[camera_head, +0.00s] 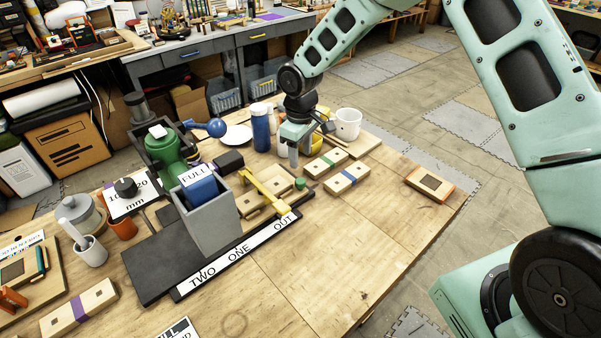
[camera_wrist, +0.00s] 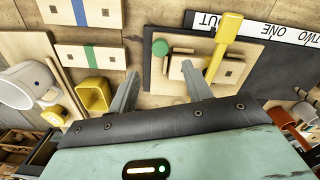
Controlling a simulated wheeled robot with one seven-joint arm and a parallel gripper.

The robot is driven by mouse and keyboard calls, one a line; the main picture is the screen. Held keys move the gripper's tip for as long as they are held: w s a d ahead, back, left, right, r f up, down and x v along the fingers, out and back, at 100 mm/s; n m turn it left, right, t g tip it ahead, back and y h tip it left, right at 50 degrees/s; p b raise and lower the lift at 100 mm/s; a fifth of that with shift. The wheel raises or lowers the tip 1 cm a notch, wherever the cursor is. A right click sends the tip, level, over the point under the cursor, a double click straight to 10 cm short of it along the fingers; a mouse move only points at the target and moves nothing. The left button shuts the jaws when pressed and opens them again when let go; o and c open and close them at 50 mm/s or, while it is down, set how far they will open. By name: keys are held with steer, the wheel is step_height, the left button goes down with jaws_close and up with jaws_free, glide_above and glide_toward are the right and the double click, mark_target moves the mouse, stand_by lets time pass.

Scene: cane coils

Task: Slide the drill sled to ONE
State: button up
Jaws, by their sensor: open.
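The green drill (camera_head: 172,150) stands at the table's left behind a grey box, with a blue ball handle (camera_head: 217,128) and a dark front end. A yellow bar (camera_head: 262,188) lies over a pale wooden piece, its end beside OUT on the white label strip (camera_head: 240,252); the strip reads TWO, ONE, OUT. In the wrist view the yellow bar (camera_wrist: 221,48) also ends at OUT. A green knob (camera_head: 300,184) is on the wooden piece's right side. My gripper (camera_head: 293,160) is open and empty above the table, behind the knob; its fingers (camera_wrist: 160,88) are apart, beside the wooden piece.
A grey box (camera_head: 210,230) holding a blue block marked FULL stands left of the bar. Wooden blocks with green (camera_head: 325,164) and blue (camera_head: 348,179) stripes lie right of my gripper. A blue bottle (camera_head: 261,130) and white mug (camera_head: 347,124) stand behind.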

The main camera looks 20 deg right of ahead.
mark_target(300, 180)
step_height(300, 180, down, 9)
steer(key=p, duration=0.2)
steer(key=shift+f+p, duration=0.1)
steer(key=shift+p, duration=0.25)
jaws_close()
steer(key=s+a+b, duration=0.1)
steer(key=a, duration=0.3)
steer(key=s+a+b, duration=0.2)
steer(key=a, duration=0.2)
steer(key=s+a+b, duration=0.2)
steer(key=a, duration=0.2)
steer(key=shift+a+f, duration=0.1)
steer(key=shift+a, duration=0.15)
steer(key=shift+s+a, duration=0.2)
steer(key=shift+a, duration=0.05)
jaws_free()
